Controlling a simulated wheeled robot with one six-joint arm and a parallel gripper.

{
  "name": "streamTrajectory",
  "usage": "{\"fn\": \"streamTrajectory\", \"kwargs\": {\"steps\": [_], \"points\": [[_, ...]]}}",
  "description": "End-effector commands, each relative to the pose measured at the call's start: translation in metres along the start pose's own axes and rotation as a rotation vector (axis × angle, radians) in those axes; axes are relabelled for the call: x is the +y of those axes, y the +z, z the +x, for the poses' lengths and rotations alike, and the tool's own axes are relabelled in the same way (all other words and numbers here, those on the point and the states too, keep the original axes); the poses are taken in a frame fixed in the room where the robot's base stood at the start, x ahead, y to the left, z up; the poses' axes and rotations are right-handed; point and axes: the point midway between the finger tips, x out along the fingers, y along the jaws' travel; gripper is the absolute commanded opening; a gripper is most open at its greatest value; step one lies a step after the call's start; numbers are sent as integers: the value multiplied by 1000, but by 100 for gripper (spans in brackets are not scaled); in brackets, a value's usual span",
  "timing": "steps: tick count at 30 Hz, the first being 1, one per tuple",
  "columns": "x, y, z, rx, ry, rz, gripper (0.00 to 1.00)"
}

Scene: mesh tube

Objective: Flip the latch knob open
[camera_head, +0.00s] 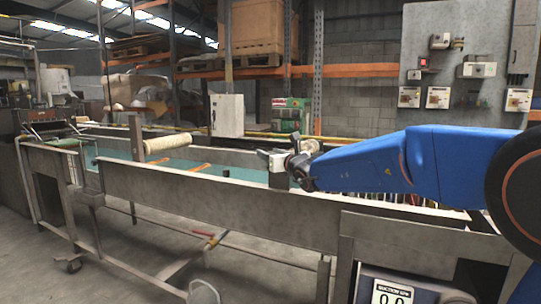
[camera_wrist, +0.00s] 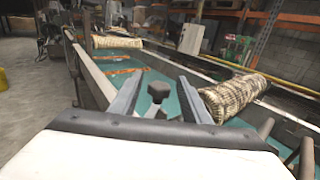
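A dark latch knob (camera_wrist: 158,92) with a short stem shows in the wrist view, between the two fingers of my gripper (camera_wrist: 160,97). The fingers stand apart on either side of it, with gaps visible, so the gripper is open. In the head view my gripper (camera_head: 287,160) is at the end of the blue arm, by a light metal upright on the trough's near rail. The knob cannot be told apart there. Whether the fingers touch the knob's far side is hidden.
A patterned mesh tube (camera_wrist: 235,95) lies just right of my gripper, close to the right finger. Another tube (camera_head: 168,143) lies farther left along the trough. The trough's near metal rail (camera_head: 220,195) runs below my arm. Orange bars cross the teal trough bed (camera_head: 205,158).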

Motion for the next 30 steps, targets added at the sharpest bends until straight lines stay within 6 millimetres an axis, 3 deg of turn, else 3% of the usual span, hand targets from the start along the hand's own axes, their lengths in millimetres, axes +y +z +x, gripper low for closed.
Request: {"fn": "streamTrajectory", "kwargs": {"steps": [11, 30], "points": [[0, 0, -11, 0, 0, 0, 43], [0, 0, -121, 0, -1, -1, 43]]}}
